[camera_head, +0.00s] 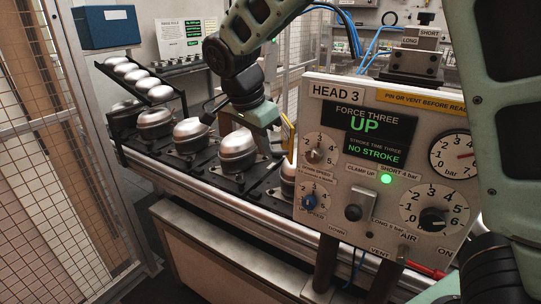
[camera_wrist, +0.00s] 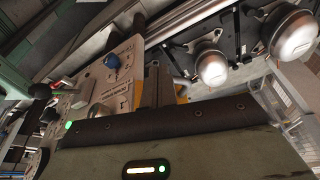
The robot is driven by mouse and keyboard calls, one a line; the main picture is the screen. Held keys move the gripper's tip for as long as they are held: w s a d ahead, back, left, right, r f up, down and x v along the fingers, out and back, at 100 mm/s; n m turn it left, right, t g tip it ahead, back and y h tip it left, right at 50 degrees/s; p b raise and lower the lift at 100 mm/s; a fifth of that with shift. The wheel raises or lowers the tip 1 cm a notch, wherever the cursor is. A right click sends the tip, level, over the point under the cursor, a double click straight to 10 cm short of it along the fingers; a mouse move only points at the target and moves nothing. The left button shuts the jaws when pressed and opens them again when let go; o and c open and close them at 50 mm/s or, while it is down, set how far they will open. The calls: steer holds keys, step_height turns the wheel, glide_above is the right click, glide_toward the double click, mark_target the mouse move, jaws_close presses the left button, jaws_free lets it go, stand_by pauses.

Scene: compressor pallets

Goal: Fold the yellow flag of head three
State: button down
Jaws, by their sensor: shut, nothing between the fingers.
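The head three panel (camera_head: 380,170) stands at the right in the head view, with a screen reading "UP" and "NO STROKE". A narrow yellow piece, which looks like the flag (camera_head: 287,134), stands up at the panel's left edge. In the wrist view, yellow (camera_wrist: 138,88) shows beside the fingers, against the panel face (camera_wrist: 119,90). My gripper (camera_wrist: 156,75) is shut and empty, its fingers close by the yellow. I cannot tell whether they touch it. In the head view my gripper (camera_head: 265,120) is just left of the flag, its fingertips hard to make out.
Several silver compressors, one here (camera_head: 238,150), stand on a pallet line behind and left of the panel. A wire mesh fence (camera_head: 60,150) closes the left. The panel carries knobs, a toggle and a red-handled valve (camera_head: 428,270). Blue hoses (camera_head: 372,50) run behind it.

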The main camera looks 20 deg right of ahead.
steer(key=shift+w+d+m+g+p, duration=0.45)
steer(key=shift+d+m, duration=0.2)
steer(key=shift+m, duration=0.7)
steer(key=shift+w+d+m+g+p, duration=0.4)
steer(key=shift+w+d+m, duration=0.2)
steer(key=shift+m, duration=0.8)
steer(key=shift+w+d+m+g+p, duration=0.4)
steer(key=shift+d+m, duration=0.3)
steer(key=shift+m, duration=0.65)
steer(key=shift+w+r, duration=0.1)
steer(key=shift+w, duration=0.05)
